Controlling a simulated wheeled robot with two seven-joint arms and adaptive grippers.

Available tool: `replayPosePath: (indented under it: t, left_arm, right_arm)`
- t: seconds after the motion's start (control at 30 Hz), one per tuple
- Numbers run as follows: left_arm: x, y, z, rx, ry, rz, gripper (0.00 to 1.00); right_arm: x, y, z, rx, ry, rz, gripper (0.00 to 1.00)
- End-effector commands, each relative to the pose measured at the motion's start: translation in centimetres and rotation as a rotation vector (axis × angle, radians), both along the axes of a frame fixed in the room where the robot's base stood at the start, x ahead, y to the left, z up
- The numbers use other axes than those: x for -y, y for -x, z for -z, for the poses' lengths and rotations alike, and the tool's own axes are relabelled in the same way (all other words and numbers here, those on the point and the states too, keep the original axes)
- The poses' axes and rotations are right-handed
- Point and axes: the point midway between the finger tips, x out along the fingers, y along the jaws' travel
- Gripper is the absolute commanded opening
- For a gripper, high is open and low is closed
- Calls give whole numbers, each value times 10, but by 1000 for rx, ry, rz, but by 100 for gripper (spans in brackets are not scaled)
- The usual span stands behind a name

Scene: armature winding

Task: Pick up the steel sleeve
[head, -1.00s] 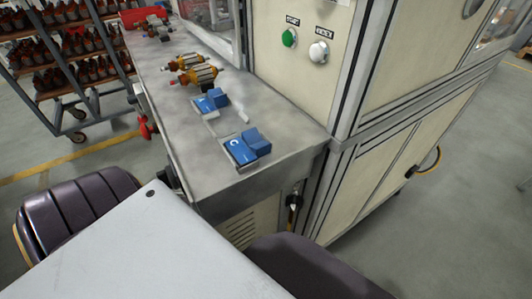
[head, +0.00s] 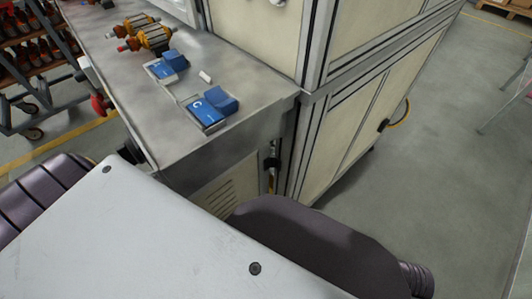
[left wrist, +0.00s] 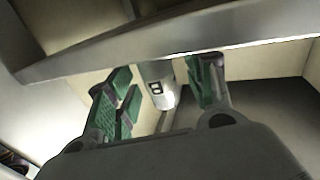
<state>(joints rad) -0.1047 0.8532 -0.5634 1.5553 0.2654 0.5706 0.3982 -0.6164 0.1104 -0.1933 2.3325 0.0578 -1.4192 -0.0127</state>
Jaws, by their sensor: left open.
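I cannot identify a steel sleeve for certain. A small pale piece (head: 205,76) lies on the grey bench between the two blue-and-white boxes in the head view; it is too small to tell what it is. In the left wrist view my left gripper (left wrist: 166,72) is open, with green pads on its fingers. A whitish rounded part with a dark square mark (left wrist: 158,86) shows between and beyond the fingers; I cannot tell what it is or whether they touch it. My left gripper's fingers do not show in the head view.
The bench (head: 130,100) carries blue boxes (head: 212,105) and (head: 166,66) and wound armatures (head: 155,38). A cream machine cabinet (head: 350,130) stands to the right. A rack (head: 25,65) is at the left. A metal beam (left wrist: 170,50) crosses the left wrist view.

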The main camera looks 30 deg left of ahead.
Motion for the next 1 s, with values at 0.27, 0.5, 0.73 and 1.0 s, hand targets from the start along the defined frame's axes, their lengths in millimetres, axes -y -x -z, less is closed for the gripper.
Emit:
replayPosePath:
  t: [0.27, 0.5, 0.73, 1.0]
  left_arm:
    - [3, -4, 0, 0, 0, 0, 53]
    - [3, -3, 0, -1, 1, 0, 43]
    - [3, -3, 0, -1, 1, 0, 13]
    - [3, -3, 0, -1, 1, 0, 2]
  right_arm:
    - [-1, -3, -6, 14, -3, -1, 40]
    - [-1, -3, -5, 13, -3, -1, 40]
    - [0, -2, -2, 7, -1, -1, 40]
    - [0, -2, -2, 7, -1, -1, 40]
